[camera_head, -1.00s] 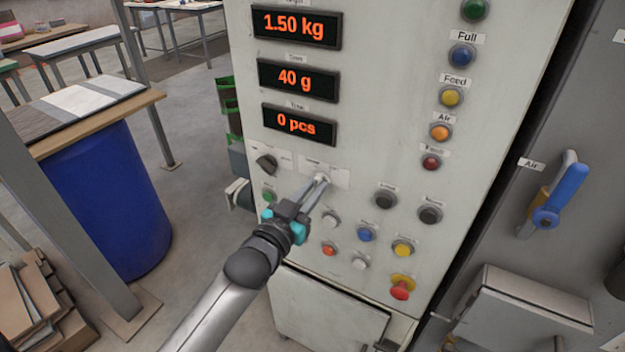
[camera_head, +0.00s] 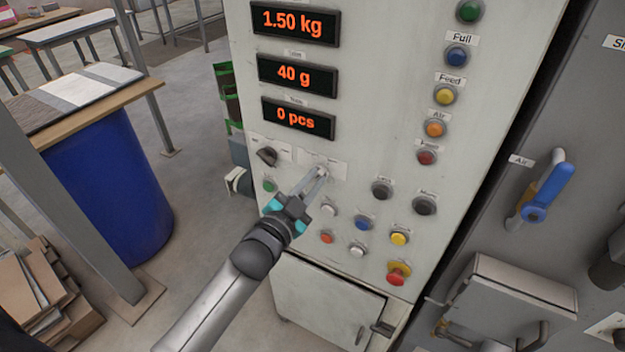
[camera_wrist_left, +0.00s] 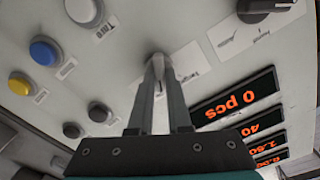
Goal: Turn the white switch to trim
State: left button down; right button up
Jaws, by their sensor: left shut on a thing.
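The white switch (camera_head: 321,172) sits on a white label plate on the machine's pale front panel, below the "0 pcs" display. My left gripper (camera_head: 318,178) reaches up to it from the lower left. Its fingers are shut on the switch. In the left wrist view the fingertips (camera_wrist_left: 160,68) close around the switch knob (camera_wrist_left: 158,60), which they mostly hide. The plate's lettering is too blurred to read, so I cannot tell which position the switch points to. My right gripper is not in view.
A black switch (camera_head: 267,156) sits just left of the white one. Several coloured buttons lie below and right, with a red mushroom button (camera_head: 398,274) at the bottom. A blue-handled air valve (camera_head: 545,195) is at the right. A blue barrel (camera_head: 108,190) stands at the left.

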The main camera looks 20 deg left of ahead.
pick_arm(q)
jog(key=c, duration=0.9)
grip_release()
jog(key=shift+o, duration=0.2)
jog(key=s+a, duration=0.1)
jog(key=s, duration=1.4)
jog(key=shift+a, duration=0.1)
